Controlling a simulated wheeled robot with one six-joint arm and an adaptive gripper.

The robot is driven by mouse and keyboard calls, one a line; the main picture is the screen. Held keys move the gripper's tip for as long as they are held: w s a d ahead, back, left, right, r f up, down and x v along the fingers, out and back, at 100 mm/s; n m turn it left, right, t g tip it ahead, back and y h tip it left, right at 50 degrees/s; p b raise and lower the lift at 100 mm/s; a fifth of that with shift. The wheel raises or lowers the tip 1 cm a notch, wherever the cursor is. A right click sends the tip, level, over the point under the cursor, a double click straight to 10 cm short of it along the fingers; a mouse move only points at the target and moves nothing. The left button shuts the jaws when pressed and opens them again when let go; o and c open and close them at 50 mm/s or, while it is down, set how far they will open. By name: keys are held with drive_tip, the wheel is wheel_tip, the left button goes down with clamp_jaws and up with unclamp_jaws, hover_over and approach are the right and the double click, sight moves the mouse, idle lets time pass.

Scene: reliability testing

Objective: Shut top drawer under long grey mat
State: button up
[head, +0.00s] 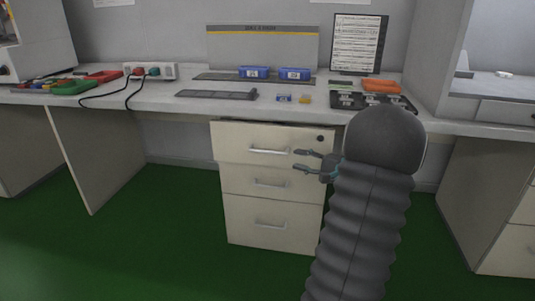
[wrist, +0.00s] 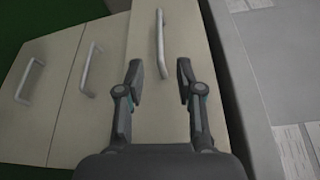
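A cream drawer unit with three drawers stands under the desk, below a long dark grey mat (head: 215,95). Its top drawer (head: 235,140) has a bar handle (head: 270,151) and a dark round lock. The drawer front looks wider than those below and appears to stand out a little. My gripper (head: 300,160) is open and empty in front of the right part of this drawer. In the wrist view, the top drawer's handle (wrist: 161,42) lies ahead, between the lines of the two open fingers (wrist: 160,74). I see no clear contact with the handle.
The middle drawer (head: 240,181) and bottom drawer (head: 240,218) look shut. The white desk (head: 165,100) overhangs the unit and holds blue boxes (head: 254,72), a black tray (head: 345,101) and a power strip (head: 150,71). Green floor (head: 170,220) is clear to the left.

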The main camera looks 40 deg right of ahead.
sight(272, 153)
drive_tip(key=x, duration=1.2)
drive_tip(key=shift+w+a+f, duration=0.1)
drive_tip(key=shift+w+a, duration=0.05)
clamp_jaws()
